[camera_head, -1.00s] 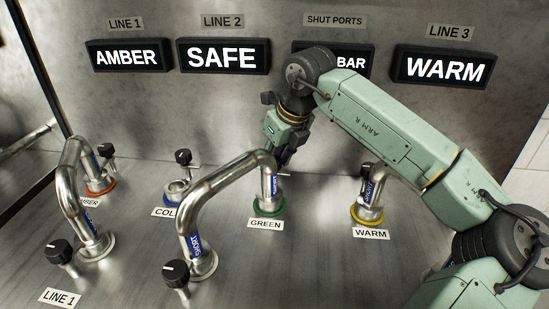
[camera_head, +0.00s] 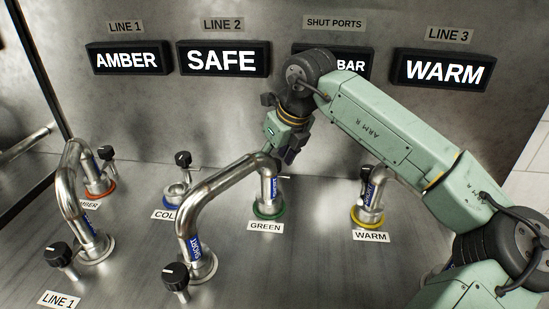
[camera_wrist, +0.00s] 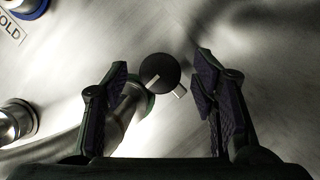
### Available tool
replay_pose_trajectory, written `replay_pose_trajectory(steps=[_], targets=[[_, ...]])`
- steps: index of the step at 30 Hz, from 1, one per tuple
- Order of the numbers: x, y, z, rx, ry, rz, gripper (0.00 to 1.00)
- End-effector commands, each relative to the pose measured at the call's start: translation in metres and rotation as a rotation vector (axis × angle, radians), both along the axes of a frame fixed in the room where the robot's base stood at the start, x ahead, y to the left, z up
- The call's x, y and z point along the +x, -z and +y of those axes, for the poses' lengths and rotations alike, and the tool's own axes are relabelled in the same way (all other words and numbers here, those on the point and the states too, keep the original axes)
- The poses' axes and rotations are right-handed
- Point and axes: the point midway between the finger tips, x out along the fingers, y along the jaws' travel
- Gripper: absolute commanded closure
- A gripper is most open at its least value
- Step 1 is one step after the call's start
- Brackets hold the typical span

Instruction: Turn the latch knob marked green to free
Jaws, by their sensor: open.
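The green-marked port has a green ring (camera_head: 268,211) behind the GREEN label (camera_head: 265,226), with a bent metal pipe (camera_head: 222,182) seated in it. Its latch knob (camera_wrist: 160,72) shows in the wrist view as a round black cap with a white line, between my two fingers and a little beyond their tips. In the head view my gripper hides this knob. My gripper (camera_head: 279,160) points down behind the pipe's end at the green port. In the wrist view my gripper (camera_wrist: 160,88) is open, with a finger on each side of the knob, apart from it.
The pipe's end stands close by the left finger. The warm port's yellow ring (camera_head: 367,217) with its pipe is to the right. The cold port (camera_head: 176,193) is open to the left. More black knobs (camera_head: 176,274) stand in front. Lit signs (camera_head: 222,59) hang on the back wall.

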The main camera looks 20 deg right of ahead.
Motion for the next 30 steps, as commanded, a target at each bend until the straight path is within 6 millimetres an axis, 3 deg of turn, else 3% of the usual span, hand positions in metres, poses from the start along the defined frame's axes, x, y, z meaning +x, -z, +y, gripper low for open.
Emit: replay_pose_trajectory(steps=[18, 30], targets=[[-0.037, -0.100, -0.017, -0.001, 0.002, -0.002, 0.47], [-0.042, -0.109, -0.018, -0.001, 0.000, 0.000, 0.47]])
